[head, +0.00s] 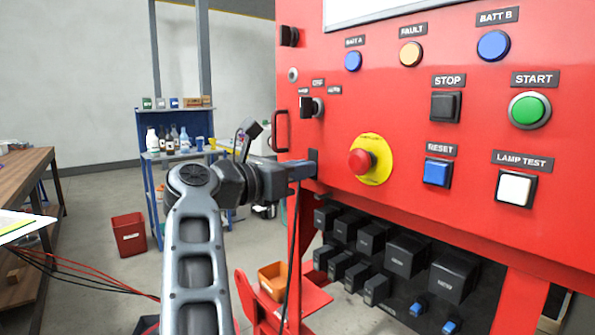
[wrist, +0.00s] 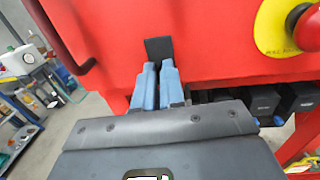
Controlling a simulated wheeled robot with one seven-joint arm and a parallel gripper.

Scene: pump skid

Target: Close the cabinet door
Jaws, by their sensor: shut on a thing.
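The red cabinet front (head: 430,150) fills the right of the head view, with its lower left edge beside my gripper (head: 306,170). I cannot tell which part is the door, or whether it stands ajar. A dark tab (wrist: 158,47) sits at the lower edge of the red panel in the wrist view. My gripper's blue fingers (wrist: 155,80) are close together and shut on this tab, whose lower part they hide. In the head view the tab (head: 313,156) shows just above the fingers. A dark bar handle (head: 281,130) is on the cabinet's left side.
A red emergency stop knob (head: 360,162) on a yellow disc sits right of my gripper. Black breaker blocks (head: 408,256) and an orange bin (head: 272,281) are below. A blue shelf (head: 150,160) with bottles and a wooden table (head: 25,180) stand left; grey floor lies between.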

